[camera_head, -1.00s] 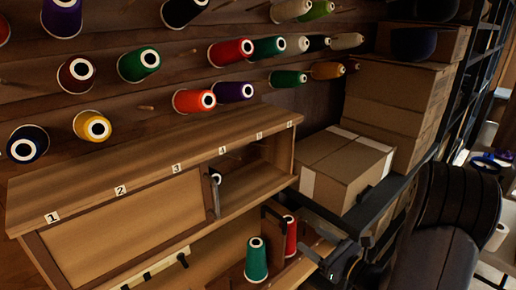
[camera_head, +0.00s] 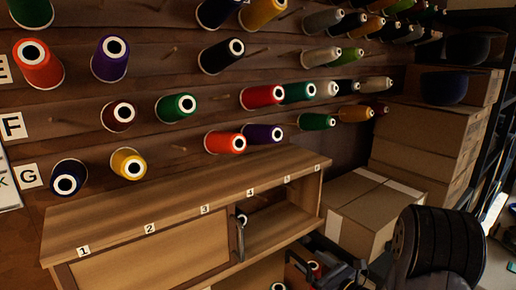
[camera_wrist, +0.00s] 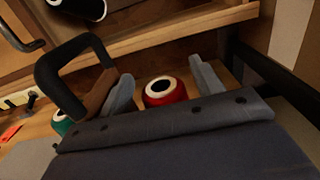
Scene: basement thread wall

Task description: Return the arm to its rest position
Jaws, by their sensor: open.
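My gripper (camera_wrist: 162,76) shows in the wrist view as two grey fingers spread apart, with nothing held between them. A red spool (camera_wrist: 166,96) with a white top stands beyond the fingers and appears in the gap between them. I cannot tell how far it is from them.
A wooden cabinet (camera_head: 185,205) with numbered labels stands below the thread wall. Its upper opening holds a dark spool. A black handle (camera_wrist: 75,72) is close to my left finger. Cardboard boxes (camera_head: 365,212) are at the right. Spools on pegs fill the wall above.

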